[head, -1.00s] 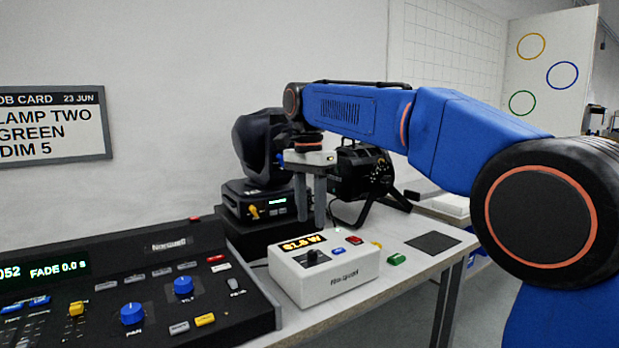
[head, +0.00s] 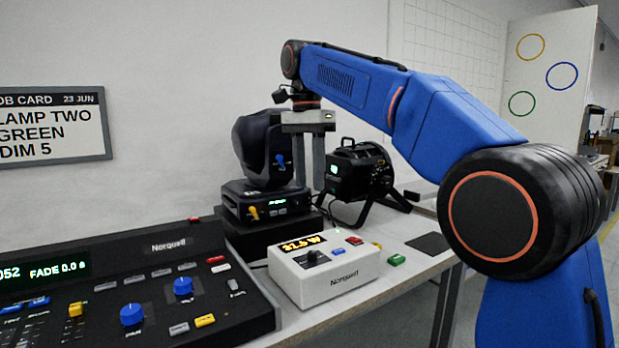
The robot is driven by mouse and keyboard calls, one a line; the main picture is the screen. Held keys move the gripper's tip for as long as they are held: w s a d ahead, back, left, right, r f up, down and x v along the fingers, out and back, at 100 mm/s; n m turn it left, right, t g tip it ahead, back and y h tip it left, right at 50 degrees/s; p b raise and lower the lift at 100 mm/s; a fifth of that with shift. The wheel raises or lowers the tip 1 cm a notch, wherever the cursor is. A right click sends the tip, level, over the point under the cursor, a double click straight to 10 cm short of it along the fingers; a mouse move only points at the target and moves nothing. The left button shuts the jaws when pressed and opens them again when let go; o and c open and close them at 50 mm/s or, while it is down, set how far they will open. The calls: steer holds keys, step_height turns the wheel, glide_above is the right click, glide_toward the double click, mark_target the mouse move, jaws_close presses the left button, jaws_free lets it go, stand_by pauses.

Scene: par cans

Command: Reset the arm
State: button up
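My gripper (head: 309,184) points down above the back of the white meter box (head: 330,283). Its two grey fingers stand apart with a gap between them, and nothing shows in the gap. The blue arm reaches in from the right, raised over the bench. The fingers appear in front of the space between the black moving-head lamp (head: 252,150) and the black par can (head: 352,175). I cannot tell exactly how far they are from either lamp.
A black lighting console (head: 130,262) with knobs and buttons fills the lower left. The bench (head: 415,262) holds a green block (head: 397,260) and a dark square pad (head: 433,243). A job card (head: 50,125) hangs on the wall, reading lamp two, green, dim 5.

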steer(key=s+d+f+n+t, duration=0.1)
steer(key=s+d+f+n, duration=0.2)
steer(key=d, duration=0.4)
steer(key=s+d+f+t, duration=0.1)
steer(key=s+d+f, duration=0.2)
steer(key=s+d, duration=0.3)
steer(key=s+d+f+n, duration=0.2)
steer(key=s+d+f, duration=0.15)
steer(key=d, duration=0.35)
steer(key=s+d+f+n+t, duration=0.1)
steer(key=s+d+f+n, duration=0.1)
steer(key=s+d+f, duration=0.3)
steer(key=s+d+f+n+t, duration=0.2)
steer(key=s+d+f, duration=0.3)
steer(key=s+f, duration=0.9)
step_height(320, 180, down, 4)
steer(key=shift+s+d+f, duration=0.1)
steer(key=shift+s+d, duration=0.1)
steer(key=shift+d, duration=0.05)
